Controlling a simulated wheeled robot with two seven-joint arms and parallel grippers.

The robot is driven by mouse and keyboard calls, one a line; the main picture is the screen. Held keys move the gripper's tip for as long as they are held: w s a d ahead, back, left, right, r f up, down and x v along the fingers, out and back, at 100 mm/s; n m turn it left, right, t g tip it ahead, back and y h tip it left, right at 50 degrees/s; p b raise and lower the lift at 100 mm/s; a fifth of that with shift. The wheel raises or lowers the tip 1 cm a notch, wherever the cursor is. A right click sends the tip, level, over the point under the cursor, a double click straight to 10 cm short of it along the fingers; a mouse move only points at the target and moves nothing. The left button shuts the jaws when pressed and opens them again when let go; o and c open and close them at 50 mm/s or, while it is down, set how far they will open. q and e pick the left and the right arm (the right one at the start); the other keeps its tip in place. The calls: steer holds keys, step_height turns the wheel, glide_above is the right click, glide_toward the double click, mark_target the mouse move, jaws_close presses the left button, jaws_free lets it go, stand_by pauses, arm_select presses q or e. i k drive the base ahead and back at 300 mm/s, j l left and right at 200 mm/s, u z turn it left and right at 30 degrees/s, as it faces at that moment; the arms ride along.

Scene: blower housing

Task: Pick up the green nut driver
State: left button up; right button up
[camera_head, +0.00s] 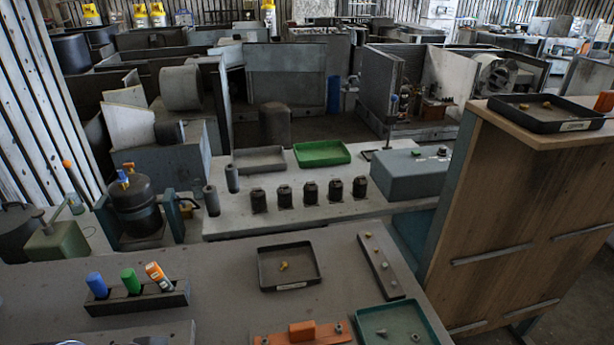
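The green nut driver (131,281) stands handle up in a dark rack (146,304) at the left of the near table. It is between a blue-handled driver (97,285) and an orange one with a white label (158,276), which leans to the left. The lower part of the green driver is hidden in the rack. Neither of my grippers can be made out in the view.
On the near table are a dark tray (263,270) with yellow pieces, a grey bar (388,264), a teal tray (436,335) and an orange fixture (262,340). The tabletop behind the rack is clear. A wooden cabinet (530,200) stands at right.

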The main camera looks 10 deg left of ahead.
mark_target(128, 276)
steer(key=k, duration=0.55)
steer(key=u, duration=0.4)
steer(key=l+u, duration=0.15)
steer(key=u, duration=0.2)
steer(key=l+u, duration=0.1)
steer(key=u, duration=0.3)
steer(key=l+u, duration=0.1)
steer(key=u, duration=0.3)
steer(key=l, duration=0.35)
steer(key=i+j, duration=0.25)
steer(key=j, duration=0.15)
steer(key=i+j, duration=0.25)
steer(key=j, duration=0.15)
steer(key=i+j, duration=0.2)
steer(key=j, duration=0.2)
steer(key=i+j, duration=0.25)
steer(key=j, duration=0.15)
steer(key=i+j, duration=0.25)
steer(key=j, duration=0.15)
